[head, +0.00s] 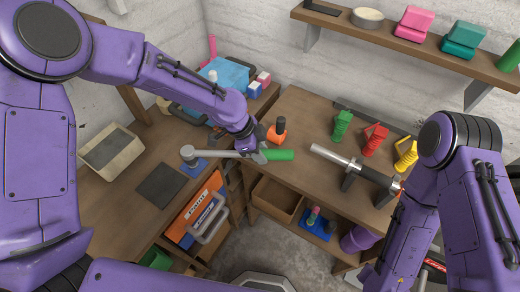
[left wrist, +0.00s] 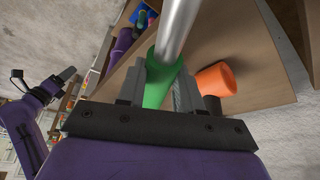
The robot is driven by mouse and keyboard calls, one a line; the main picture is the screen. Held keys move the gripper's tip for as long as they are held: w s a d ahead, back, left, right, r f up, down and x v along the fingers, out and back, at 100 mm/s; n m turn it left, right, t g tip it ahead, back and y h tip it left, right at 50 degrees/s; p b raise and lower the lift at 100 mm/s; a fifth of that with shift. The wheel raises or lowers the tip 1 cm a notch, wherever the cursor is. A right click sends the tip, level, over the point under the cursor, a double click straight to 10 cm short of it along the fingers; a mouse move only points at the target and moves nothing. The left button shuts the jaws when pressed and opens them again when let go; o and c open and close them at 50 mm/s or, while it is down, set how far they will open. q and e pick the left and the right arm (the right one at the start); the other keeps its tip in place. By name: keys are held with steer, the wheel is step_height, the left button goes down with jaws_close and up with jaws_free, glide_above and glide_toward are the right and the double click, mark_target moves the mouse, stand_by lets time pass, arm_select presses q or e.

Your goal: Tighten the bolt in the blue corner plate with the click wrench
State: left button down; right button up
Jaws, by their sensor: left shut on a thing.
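The click wrench has a green handle (head: 281,155), a long grey shaft and a round grey head (head: 188,152). My left gripper (head: 257,156) is shut on it where the shaft meets the handle; the left wrist view shows the jaws around the green handle (left wrist: 158,88). The wrench lies nearly level, pointing left. The blue corner plate (head: 194,167) shows on the left bench right below the wrench head. The head hides the bolt, and I cannot tell whether it sits on it. My right arm (head: 470,190) is at the right; its fingers are not visible.
An orange bottle (head: 277,132) with a dark cap stands close to the gripper. Green, red (head: 375,140) and yellow clamps and a silver tube on a stand (head: 340,159) are on the right bench. A dark mat (head: 161,186) and a beige bin (head: 112,152) lie left of the plate.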

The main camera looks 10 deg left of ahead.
arm_select(q)
steer(key=shift+f+b, duration=0.5)
steer(key=shift+f, duration=0.45)
steer(key=shift+s+d+m+g+p, duration=0.15)
steer(key=shift+s+m+p, duration=0.3)
steer(key=shift+s, duration=0.5)
steer(key=shift+s+a+m+g+p, duration=0.1)
steer(key=shift+s+m+g+p, duration=0.15)
steer(key=shift+s+m, duration=0.55)
steer(key=s+a+m+g+p, duration=0.2)
steer(key=s+m, duration=0.3)
steer(key=s, duration=0.5)
steer(key=shift+s+a+m+y+p, duration=0.3)
steer(key=shift+s+a+m+p, duration=0.05)
steer(key=shift+a+p, duration=0.25)
stand_by(1.5)
